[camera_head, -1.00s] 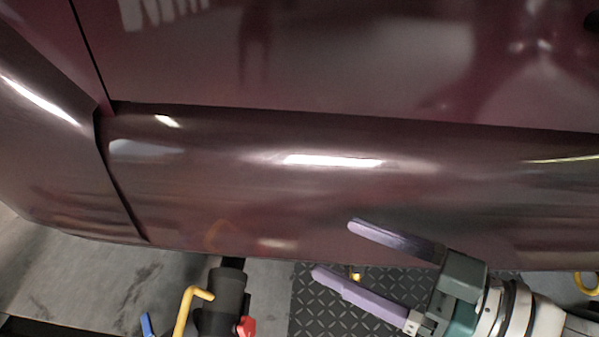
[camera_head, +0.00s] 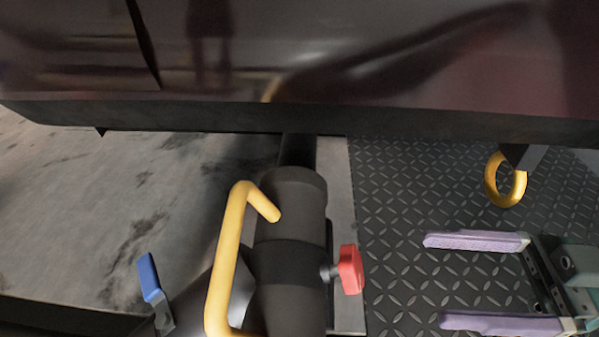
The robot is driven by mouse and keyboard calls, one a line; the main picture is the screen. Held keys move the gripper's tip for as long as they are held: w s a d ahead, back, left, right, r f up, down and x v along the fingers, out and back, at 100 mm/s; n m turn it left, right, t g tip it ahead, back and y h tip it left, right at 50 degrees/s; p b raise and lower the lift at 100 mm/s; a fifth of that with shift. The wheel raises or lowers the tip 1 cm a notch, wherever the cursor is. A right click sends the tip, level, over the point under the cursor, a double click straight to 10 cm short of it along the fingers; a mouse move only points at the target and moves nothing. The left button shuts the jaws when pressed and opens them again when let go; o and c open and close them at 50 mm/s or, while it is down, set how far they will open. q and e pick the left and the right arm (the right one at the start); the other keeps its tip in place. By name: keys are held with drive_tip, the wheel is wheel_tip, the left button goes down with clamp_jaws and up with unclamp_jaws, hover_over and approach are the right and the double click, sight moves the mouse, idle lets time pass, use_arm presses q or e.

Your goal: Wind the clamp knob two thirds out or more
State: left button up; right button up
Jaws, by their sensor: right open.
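The red clamp knob (camera_head: 350,270) sits on a short grey stem on the right side of a dark upright cylinder (camera_head: 290,255). My right gripper (camera_head: 432,282) is open and empty, with its two purple fingers pointing left toward the knob. The fingertips are apart from the knob, to its right, over the dark tread plate. The upper finger lies a little higher in the picture than the knob and the lower finger a little lower. My left gripper is not in view.
A yellow bent handle (camera_head: 226,262) stands left of the cylinder, and a blue lever (camera_head: 149,277) is further left. The dark red car body (camera_head: 400,60) fills the top. A yellow ring (camera_head: 505,181) hangs at right. Tread plate (camera_head: 400,215) is clear between knob and gripper.

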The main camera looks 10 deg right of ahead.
sight(360, 270)
drive_tip(key=x, duration=0.9)
drive_tip(key=shift+s+r, duration=0.1)
drive_tip(key=shift+d, duration=0.1)
drive_tip(key=shift+c, duration=0.3)
drive_tip(key=c, duration=1.3)
